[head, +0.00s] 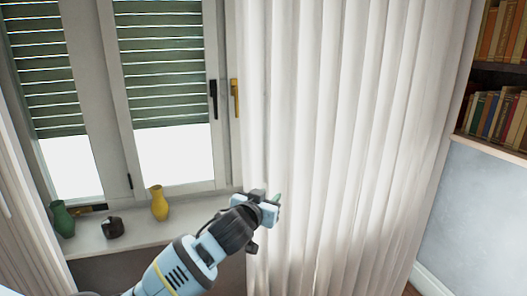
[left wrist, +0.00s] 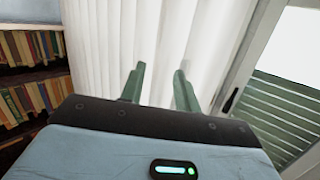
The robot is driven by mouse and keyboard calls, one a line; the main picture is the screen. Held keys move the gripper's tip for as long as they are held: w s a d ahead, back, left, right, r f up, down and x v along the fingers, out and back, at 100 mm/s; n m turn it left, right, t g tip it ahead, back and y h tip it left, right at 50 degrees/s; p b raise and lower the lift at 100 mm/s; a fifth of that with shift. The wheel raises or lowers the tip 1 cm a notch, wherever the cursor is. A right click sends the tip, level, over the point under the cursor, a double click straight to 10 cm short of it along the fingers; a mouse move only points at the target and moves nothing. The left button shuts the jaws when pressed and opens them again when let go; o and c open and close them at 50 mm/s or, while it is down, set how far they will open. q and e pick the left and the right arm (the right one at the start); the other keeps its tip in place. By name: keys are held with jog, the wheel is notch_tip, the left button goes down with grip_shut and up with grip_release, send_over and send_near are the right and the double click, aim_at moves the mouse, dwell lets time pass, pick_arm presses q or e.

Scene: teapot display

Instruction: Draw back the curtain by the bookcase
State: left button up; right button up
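The white pleated curtain (head: 345,130) by the bookcase (head: 484,77) hangs from the top of the head view down to near the floor, right of the window. My left gripper (head: 276,200) is in front of the curtain's lower left part, near its window-side edge. In the left wrist view, its two green fingers (left wrist: 159,82) are apart, with the curtain (left wrist: 110,40) behind and between them. I cannot tell whether the fingers touch the cloth. The bookcase also shows in the left wrist view (left wrist: 28,66). My right gripper is in no view.
The window (head: 112,95) with green blinds has a sill (head: 135,222) holding a green vase (head: 62,219), a dark teapot (head: 113,228) and a yellow vase (head: 159,203). Another curtain (head: 22,215) hangs at the far left. A pale wall (head: 475,215) stands below the bookcase.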

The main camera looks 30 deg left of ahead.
aim_at(264, 140)
pick_arm(q)
jog(key=a+r+n+t+y, duration=0.15)
jog(key=a+r, duration=0.25)
jog(key=r, duration=0.9)
jog(key=shift+n+y, duration=0.35)
jog(key=shift+y, duration=0.1)
jog(key=shift+f+x, duration=0.15)
jog(key=shift+x, duration=1.95)
jog(key=shift+f+x, duration=0.15)
jog(key=shift+x, duration=1.95)
jog(key=shift+d, duration=0.15)
grip_shut()
